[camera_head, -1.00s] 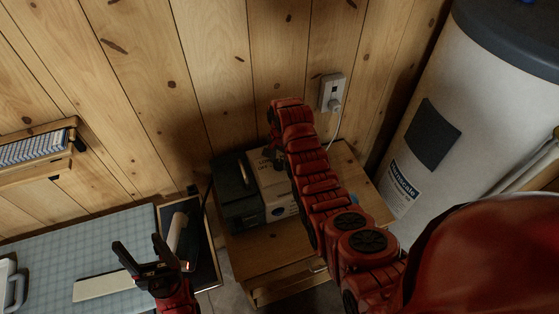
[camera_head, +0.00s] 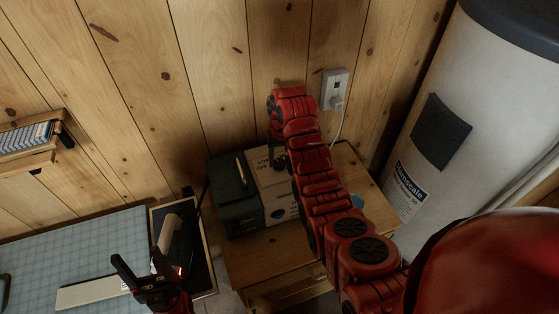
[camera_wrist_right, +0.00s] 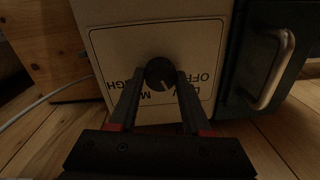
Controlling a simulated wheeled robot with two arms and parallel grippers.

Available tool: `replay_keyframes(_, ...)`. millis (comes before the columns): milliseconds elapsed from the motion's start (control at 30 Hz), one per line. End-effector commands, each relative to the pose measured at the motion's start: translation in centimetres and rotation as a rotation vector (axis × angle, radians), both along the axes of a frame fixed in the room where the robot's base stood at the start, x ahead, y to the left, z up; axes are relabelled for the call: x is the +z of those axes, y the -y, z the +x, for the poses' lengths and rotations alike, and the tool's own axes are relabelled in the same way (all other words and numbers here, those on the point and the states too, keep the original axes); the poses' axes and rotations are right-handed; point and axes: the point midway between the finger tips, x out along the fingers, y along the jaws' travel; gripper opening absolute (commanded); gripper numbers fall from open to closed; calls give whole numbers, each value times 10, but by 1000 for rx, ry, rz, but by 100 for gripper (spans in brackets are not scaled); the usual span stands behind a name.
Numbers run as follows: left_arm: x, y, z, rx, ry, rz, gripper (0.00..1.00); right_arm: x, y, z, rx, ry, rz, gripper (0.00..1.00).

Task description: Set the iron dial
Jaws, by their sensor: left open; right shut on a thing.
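The dial (camera_wrist_right: 159,71) is a round dark knob with a pale pointer line on a beige control box (camera_wrist_right: 95,12). Its labelled plate shows parts of "LOW", "OFF", "M" and "HIGH", upside down in the wrist view. My right gripper (camera_wrist_right: 162,84) is shut on the knob, one finger on each side. In the head view the red right arm reaches over the box (camera_head: 272,178) and hides much of its face and the knob. My left gripper (camera_head: 140,264) is open and empty, fingers spread, at the lower left in front of the blue gridded mat (camera_head: 90,245).
The box has a dark green part with a handle (camera_wrist_right: 274,70) and stands on a small wooden cabinet (camera_head: 255,262). A wall outlet (camera_head: 335,88) with a plugged cord is behind. A white tank (camera_head: 440,90) stands right. A black tray (camera_head: 195,275) lies beside the mat.

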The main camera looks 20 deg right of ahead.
Motion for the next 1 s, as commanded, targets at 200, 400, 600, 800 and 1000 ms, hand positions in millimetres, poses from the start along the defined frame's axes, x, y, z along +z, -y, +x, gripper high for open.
replay_keyframes(200,-2,0,0,0,0,0,67,0,-1,0,204,0,1,0)
replay_keyframes(400,-4,0,0,0,0,0,67,0,-1,1,389,1,1,0)
replay_keyframes(600,-5,0,0,0,0,0,67,0,-1,1,550,1,0,0)
replay_keyframes(800,-6,0,0,0,0,0,67,0,-1,1,669,1,0,0)
replay_keyframes(1000,-6,0,0,0,0,0,67,0,-1,1,739,0,0,0)
